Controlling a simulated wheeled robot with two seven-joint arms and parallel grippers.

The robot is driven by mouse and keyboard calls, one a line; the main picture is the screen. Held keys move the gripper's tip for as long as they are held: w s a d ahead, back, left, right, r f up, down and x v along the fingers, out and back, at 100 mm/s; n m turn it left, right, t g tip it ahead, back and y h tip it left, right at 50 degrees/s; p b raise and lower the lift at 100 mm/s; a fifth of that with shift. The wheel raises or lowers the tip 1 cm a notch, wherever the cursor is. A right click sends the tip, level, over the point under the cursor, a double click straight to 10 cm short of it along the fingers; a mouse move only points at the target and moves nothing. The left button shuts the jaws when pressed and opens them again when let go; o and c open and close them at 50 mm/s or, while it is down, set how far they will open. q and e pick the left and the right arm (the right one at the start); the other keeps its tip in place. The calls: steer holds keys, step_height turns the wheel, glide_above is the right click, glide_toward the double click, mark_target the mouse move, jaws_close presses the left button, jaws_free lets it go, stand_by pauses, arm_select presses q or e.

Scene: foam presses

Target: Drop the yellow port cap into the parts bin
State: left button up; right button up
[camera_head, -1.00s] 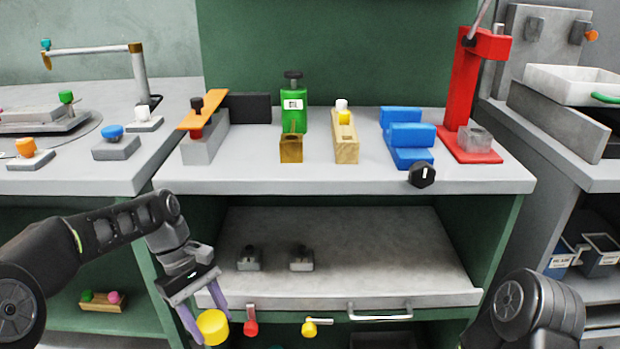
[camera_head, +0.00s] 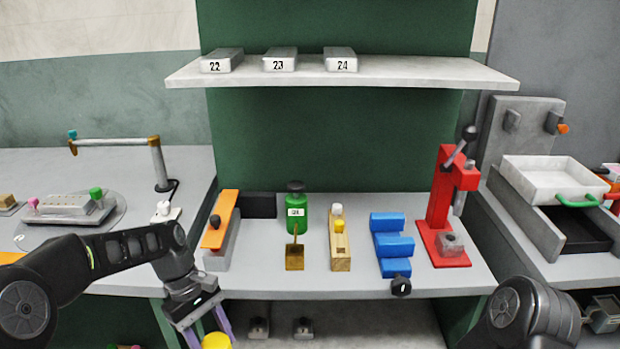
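My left gripper (camera_head: 207,331) is at the bottom left, in front of the bench. Its purple fingers are closed around a yellow cap (camera_head: 217,341), which is cut off by the bottom edge of the view. The cap hangs clear of the bench. A second, smaller yellow piece (camera_head: 339,227) sits on a wooden block (camera_head: 340,253) on the bench. No container is readably marked as the parts bin; a small grey bin (camera_head: 605,311) is partly visible at the lower right. My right gripper is out of view; only part of my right arm shows.
The bench (camera_head: 300,283) holds a green bottle (camera_head: 296,212), blue blocks (camera_head: 392,246) and a red press (camera_head: 442,215). A shelf (camera_head: 400,74) with three numbered blocks is above. A white tray (camera_head: 540,185) with a green handle stands right. An orange-topped block (camera_head: 219,222) is at bench left.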

arm_select(q)
steer(key=shift+r, duration=0.3)
steer(key=m, duration=0.3)
steer(key=shift+g+y, duration=0.4)
steer(key=shift+m, duration=0.8)
steer(key=shift+y, duration=0.3)
